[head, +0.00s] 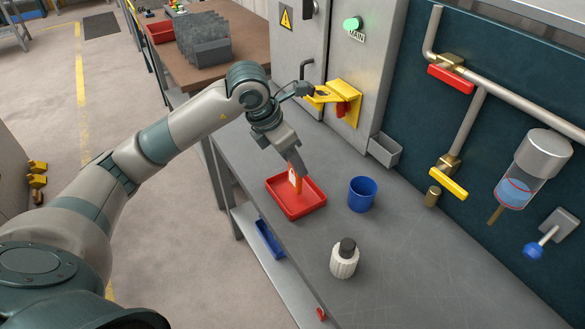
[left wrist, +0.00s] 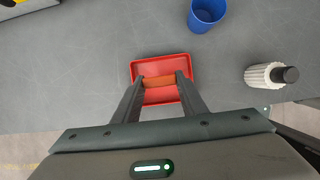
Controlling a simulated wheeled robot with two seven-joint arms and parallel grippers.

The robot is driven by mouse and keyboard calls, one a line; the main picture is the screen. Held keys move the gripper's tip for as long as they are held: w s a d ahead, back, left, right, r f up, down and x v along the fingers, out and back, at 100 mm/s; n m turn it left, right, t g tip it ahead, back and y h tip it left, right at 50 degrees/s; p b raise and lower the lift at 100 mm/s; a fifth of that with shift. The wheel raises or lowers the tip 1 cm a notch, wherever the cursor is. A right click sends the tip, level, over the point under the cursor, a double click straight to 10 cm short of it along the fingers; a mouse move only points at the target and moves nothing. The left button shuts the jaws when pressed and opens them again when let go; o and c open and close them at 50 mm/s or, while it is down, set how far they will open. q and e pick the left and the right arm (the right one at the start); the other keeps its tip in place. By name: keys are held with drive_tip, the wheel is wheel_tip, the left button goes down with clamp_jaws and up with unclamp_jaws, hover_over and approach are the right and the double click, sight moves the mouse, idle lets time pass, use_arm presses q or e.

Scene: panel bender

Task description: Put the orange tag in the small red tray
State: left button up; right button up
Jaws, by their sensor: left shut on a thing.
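The orange tag (head: 297,180) is held in my left gripper (head: 293,168), which is shut on it. The tag hangs down over the small red tray (head: 310,207) on the grey bench. In the left wrist view the tag (left wrist: 159,81) spans between the two fingers of my left gripper (left wrist: 160,84), with the red tray (left wrist: 159,58) behind it. I cannot tell whether the tag touches the tray floor. The tray looks otherwise empty. My right gripper is not in view.
A blue cup (head: 362,194) stands right of the tray. A white ribbed bottle with a dark cap (head: 344,259) stands nearer the front. A grey cabinet with a yellow bracket (head: 342,95) stands behind. Pipes with red and yellow handles run along the right wall.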

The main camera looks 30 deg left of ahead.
sight(295, 174)
use_arm(q)
wheel_tip(295, 174, down, 2)
drive_tip(key=shift+f+b, duration=0.25)
drive_tip(key=shift+b, duration=0.1)
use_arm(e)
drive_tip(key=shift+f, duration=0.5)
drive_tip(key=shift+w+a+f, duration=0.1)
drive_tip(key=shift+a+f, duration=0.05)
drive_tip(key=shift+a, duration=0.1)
use_arm(q)
drive_tip(key=o, duration=1.3)
drive_tip(key=shift+o, duration=0.2)
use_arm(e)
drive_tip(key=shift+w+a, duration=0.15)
